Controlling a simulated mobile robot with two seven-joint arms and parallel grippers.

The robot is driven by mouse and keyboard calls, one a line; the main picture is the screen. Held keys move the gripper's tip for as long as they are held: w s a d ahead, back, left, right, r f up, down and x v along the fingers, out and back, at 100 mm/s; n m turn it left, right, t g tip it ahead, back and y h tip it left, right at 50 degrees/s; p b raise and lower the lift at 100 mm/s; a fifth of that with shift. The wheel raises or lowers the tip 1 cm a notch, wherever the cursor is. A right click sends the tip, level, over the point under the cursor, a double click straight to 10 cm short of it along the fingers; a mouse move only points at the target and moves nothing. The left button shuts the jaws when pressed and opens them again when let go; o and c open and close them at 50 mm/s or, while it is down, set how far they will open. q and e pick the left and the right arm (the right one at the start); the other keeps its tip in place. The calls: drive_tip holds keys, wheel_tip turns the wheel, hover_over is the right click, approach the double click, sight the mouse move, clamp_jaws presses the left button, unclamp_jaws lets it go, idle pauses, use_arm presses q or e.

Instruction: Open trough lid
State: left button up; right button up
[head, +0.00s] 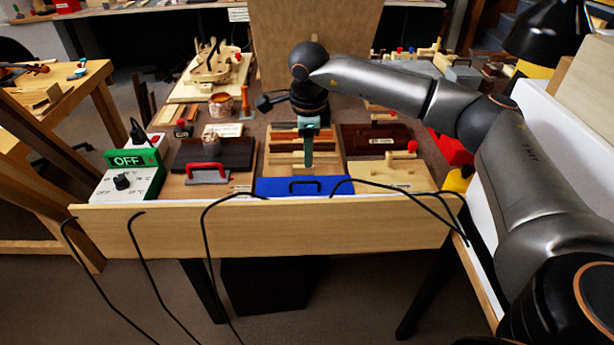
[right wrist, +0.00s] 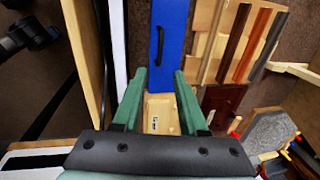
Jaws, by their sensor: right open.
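A blue lid (head: 272,187) with a black bar handle (head: 305,181) lies flat near the bench's front edge, in front of a wooden tray of strips. In the right wrist view the blue lid (right wrist: 178,62) runs up from between the fingertips, with its handle (right wrist: 161,44) beyond them. The inside of the trough is not visible. My left gripper is not seen.
A red-handled tool (head: 207,174) and a green-and-white OFF switch box (head: 128,175) stand left of the lid. A pale wooden block with a red knob (head: 390,172) is at its right. Black cables (head: 400,189) cross the front edge.

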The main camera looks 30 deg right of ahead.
sight(307, 182)
drive_tip(key=f, duration=0.3)
drive_tip(key=w+f, duration=0.1)
drive_tip(key=f, duration=0.5)
drive_tip(key=shift+w+d+f, duration=0.2)
drive_tip(key=shift+w+d, duration=0.1)
drive_tip(key=shift+d, duration=0.1)
drive_tip(key=shift+c, duration=0.3)
clamp_jaws()
idle(0.5)
